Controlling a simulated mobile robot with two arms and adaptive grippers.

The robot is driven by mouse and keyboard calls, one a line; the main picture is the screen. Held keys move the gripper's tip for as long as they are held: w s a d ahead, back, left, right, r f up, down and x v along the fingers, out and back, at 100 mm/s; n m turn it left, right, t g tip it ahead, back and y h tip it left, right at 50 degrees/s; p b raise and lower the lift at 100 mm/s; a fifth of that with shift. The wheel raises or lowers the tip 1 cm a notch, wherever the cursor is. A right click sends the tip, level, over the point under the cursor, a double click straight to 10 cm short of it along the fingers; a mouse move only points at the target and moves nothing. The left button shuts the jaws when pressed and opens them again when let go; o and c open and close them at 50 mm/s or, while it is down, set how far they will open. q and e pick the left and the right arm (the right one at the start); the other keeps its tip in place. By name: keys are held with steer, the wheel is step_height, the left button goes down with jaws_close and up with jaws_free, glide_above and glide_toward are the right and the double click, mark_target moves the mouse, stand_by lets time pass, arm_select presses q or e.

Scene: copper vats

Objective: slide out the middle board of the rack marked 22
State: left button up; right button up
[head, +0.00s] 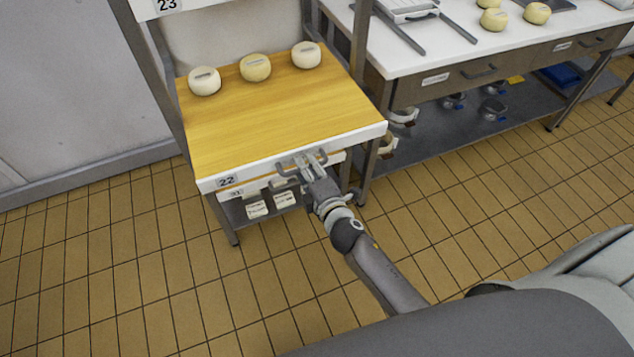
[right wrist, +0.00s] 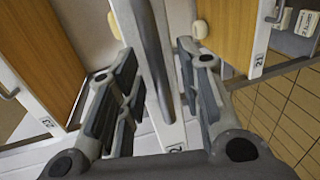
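The board marked 22 (head: 285,115) is a yellow wooden shelf with a white front edge, in the rack between a board marked 23 above and a lower one. Three pale round cheeses (head: 255,68) stand along its back. My right gripper (head: 301,163) is at the handle on its front edge, right of the label 22 (head: 227,181). In the right wrist view the grey handle bar (right wrist: 150,55) runs between the fingers of my right gripper (right wrist: 153,85), which are open on both sides of it with gaps. My left gripper is not in view.
The board marked 23 (head: 165,8) is above, and a lower board (head: 236,193) lies close beneath. A white-topped table (head: 445,50) with cheeses stands to the right of the rack. Tiled floor (head: 150,290) is clear in front.

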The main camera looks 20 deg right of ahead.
steer(key=v, duration=1.1)
steer(key=shift+f, duration=0.1)
steer(key=s+d+f+m+g, duration=0.1)
steer(key=s+f+m+g, duration=0.45)
steer(key=f, duration=0.95)
steer(key=s+f+m+g, duration=0.2)
steer(key=s+f, duration=0.6)
steer(key=f, duration=0.7)
steer(key=s+d+f+m+g, duration=0.2)
steer(key=s+f, duration=0.5)
steer(key=s, duration=0.4)
steer(key=s+d+f+m+g, duration=0.2)
steer(key=s+f+m+g, duration=0.3)
steer(key=s, duration=0.7)
step_height(320, 180, down, 2)
steer(key=shift+s+d+f+m+h, duration=0.15)
steer(key=shift+s+d+m+h, duration=0.2)
steer(key=shift+m, duration=0.4)
